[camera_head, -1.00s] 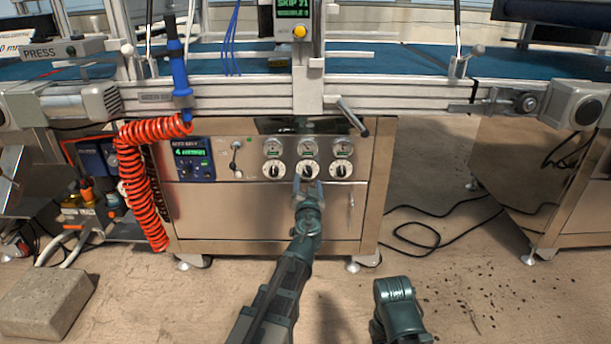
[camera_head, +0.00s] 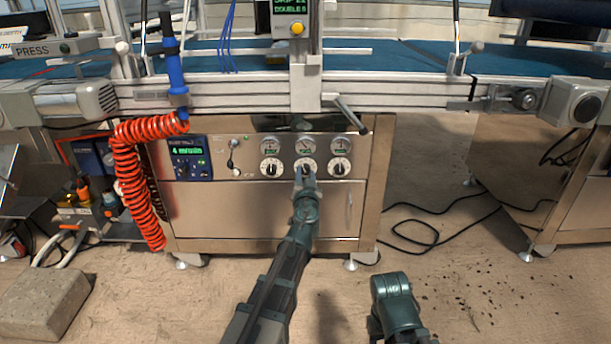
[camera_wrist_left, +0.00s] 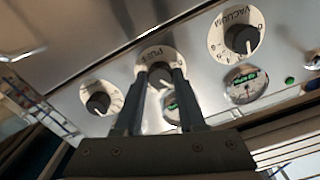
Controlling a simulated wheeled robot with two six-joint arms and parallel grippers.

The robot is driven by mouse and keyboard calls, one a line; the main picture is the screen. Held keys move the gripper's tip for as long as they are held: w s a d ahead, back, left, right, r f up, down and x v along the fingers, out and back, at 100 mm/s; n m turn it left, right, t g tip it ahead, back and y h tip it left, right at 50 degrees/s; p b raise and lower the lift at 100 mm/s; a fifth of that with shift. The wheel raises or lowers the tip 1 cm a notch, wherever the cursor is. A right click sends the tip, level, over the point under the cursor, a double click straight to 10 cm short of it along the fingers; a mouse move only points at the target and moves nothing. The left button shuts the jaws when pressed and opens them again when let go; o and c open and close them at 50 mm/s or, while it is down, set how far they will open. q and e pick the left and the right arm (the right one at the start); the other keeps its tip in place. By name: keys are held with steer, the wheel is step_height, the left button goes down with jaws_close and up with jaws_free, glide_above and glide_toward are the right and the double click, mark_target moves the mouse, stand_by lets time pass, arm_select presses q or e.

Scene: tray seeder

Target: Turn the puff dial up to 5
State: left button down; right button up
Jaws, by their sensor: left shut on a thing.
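The puff dial (camera_wrist_left: 158,59) is a white-rimmed disc with a dark knob, marked PUFF in the left wrist view. It is the middle of three dials on the steel cabinet, and it shows in the head view (camera_head: 306,163). My left gripper (camera_head: 305,174) reaches it from below. In the left wrist view its two fingers (camera_wrist_left: 158,74) are shut on the puff knob, one on each side. The fingers cover part of the knob and scale, so I cannot read the setting. My right gripper is out of view.
The vacuum dial (camera_wrist_left: 241,34) and a third dial (camera_wrist_left: 101,98) flank the puff dial closely. Round gauges (camera_head: 304,146) sit above the dials. A handle bar (camera_head: 352,115) juts out at upper right. A red coiled hose (camera_head: 135,180) hangs left.

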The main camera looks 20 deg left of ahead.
arm_select(q)
steer(key=shift+m, duration=0.4)
steer(key=m, duration=0.3)
steer(key=shift+m, duration=0.4)
steer(key=m, duration=0.4)
steer(key=shift+m, duration=0.3)
steer(key=m, duration=0.4)
steer(key=shift+m, duration=2.5)
steer(key=c, duration=0.5)
jaws_free()
